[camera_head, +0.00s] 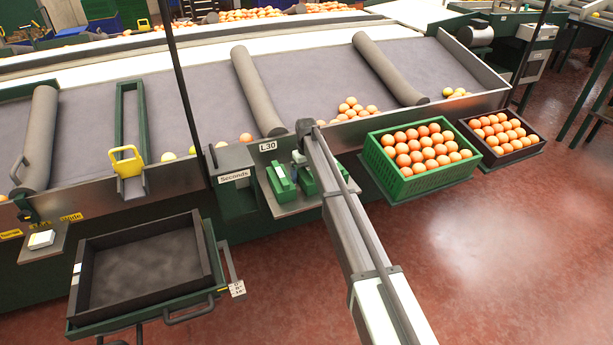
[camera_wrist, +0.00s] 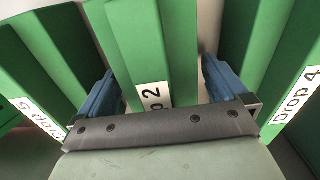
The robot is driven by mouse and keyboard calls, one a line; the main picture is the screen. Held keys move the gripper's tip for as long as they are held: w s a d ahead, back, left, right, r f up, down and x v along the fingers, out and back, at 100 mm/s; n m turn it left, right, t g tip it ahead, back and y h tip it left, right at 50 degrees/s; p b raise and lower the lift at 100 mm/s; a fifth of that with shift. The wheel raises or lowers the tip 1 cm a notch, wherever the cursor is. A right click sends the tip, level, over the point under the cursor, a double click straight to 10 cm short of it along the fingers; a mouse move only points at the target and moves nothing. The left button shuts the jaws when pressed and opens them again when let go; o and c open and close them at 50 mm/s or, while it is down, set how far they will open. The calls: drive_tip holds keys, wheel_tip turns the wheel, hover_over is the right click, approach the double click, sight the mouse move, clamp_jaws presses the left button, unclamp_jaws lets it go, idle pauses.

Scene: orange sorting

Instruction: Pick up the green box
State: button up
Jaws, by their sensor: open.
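In the wrist view, a green box (camera_wrist: 150,45) with a white label ending in "2" lies between the two blue fingers of my gripper (camera_wrist: 158,66). The fingers are apart, one on each side of it. I cannot tell whether they touch it. Another green box (camera_wrist: 270,60) labelled "Drop 4" is at the right, and one more labelled green box (camera_wrist: 45,75) is at the left. In the head view, small green boxes (camera_head: 281,181) stand on a grey shelf (camera_head: 300,207) at the sorting table's front. My arm partly covers them, and my fingers cannot be made out there.
A green crate of oranges (camera_head: 418,178) and a dark crate of oranges (camera_head: 512,150) stand right of the shelf. An empty dark tray (camera_head: 145,222) is at the lower left. Sloped grey lanes (camera_head: 200,85) with rollers lie behind. The red floor at right is clear.

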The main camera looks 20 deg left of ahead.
drive_tip(key=c, duration=1.2)
drive_tip(key=shift+o, duration=0.2)
